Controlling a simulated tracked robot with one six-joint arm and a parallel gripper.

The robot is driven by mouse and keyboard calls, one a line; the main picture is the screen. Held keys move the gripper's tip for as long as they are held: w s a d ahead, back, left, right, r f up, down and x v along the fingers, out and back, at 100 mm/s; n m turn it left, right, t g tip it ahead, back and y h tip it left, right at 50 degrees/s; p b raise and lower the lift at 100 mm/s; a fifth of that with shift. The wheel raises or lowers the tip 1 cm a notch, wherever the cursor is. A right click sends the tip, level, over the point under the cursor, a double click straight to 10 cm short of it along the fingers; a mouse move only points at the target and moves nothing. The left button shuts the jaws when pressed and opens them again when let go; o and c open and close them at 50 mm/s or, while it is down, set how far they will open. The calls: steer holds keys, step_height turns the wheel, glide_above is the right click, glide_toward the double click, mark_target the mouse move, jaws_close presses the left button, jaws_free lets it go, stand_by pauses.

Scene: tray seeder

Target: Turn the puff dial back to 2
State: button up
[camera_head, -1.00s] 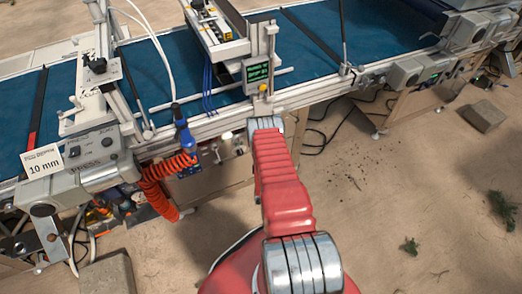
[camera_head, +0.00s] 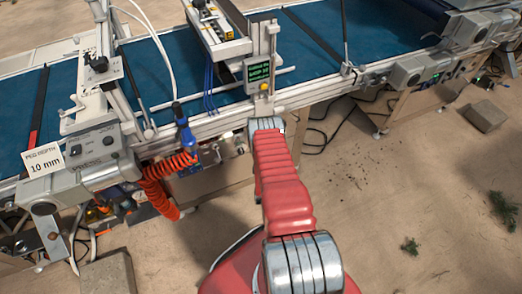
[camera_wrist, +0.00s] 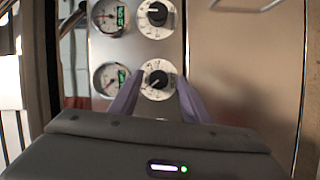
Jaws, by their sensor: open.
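In the wrist view, two round white dials with black knobs sit on a metal panel: an upper dial (camera_wrist: 156,14) and a lower dial (camera_wrist: 156,79). I cannot read labels that tell which is the puff dial. The lower dial's pointer slants down to the left; its numbers are too small to read. My gripper (camera_wrist: 160,80) is open, with its purple fingers on either side of the lower dial. I cannot tell whether they touch its knob. In the head view my red arm reaches to the machine's front, and my gripper is hidden.
Two gauges with green readouts, an upper gauge (camera_wrist: 109,15) and a lower gauge (camera_wrist: 110,78), sit left of the dials. A wire handle (camera_wrist: 245,5) is at upper right. In the head view, an orange coiled hose (camera_head: 158,185) hangs left of my arm.

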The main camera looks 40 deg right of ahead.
steer(key=v, duration=1.3)
steer(key=shift+s+a, duration=0.2)
steer(key=shift+s, duration=0.15)
